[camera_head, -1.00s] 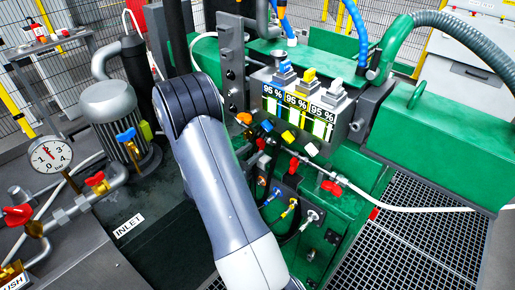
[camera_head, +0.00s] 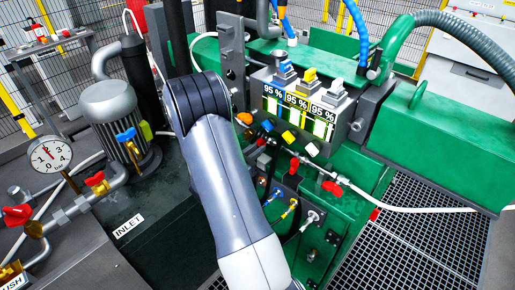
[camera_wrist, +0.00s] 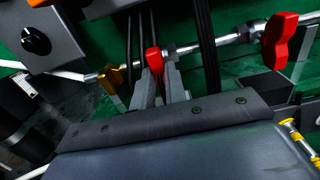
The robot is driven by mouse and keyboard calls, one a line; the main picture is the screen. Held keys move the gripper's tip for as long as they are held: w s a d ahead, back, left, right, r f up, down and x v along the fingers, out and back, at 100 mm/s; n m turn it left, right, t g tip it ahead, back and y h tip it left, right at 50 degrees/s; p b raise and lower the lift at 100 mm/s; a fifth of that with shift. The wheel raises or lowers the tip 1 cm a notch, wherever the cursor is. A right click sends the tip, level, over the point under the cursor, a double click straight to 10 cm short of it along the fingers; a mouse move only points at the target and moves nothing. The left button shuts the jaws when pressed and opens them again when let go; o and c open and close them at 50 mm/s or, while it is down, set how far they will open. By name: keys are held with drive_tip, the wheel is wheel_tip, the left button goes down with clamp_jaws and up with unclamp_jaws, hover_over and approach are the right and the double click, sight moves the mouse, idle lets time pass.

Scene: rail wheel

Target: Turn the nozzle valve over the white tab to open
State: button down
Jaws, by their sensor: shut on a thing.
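In the wrist view, my gripper (camera_wrist: 160,82) is closed around a small red handle (camera_wrist: 153,58) on a metal pipe. The head view shows blue, yellow and white (camera_head: 312,149) tabs in a slanting row below the 95 % displays. A red lever (camera_head: 294,164) and a larger red valve handle (camera_head: 332,188) lie below the white tab. My arm hides my gripper in the head view. I cannot tell which head-view handle is the gripped one, and the white tab is not clear in the wrist view.
In the wrist view, a large red handle (camera_wrist: 280,40) stands right of the gripper and an orange handle (camera_wrist: 111,77) left. Dark hoses pass close by. The head view shows a pressure gauge (camera_head: 50,154), a grey motor (camera_head: 110,108) and floor grating (camera_head: 400,235).

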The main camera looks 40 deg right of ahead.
idle(0.3)
drive_tip(key=shift+n+p, duration=1.65)
drive_tip(key=shift+n, duration=0.75)
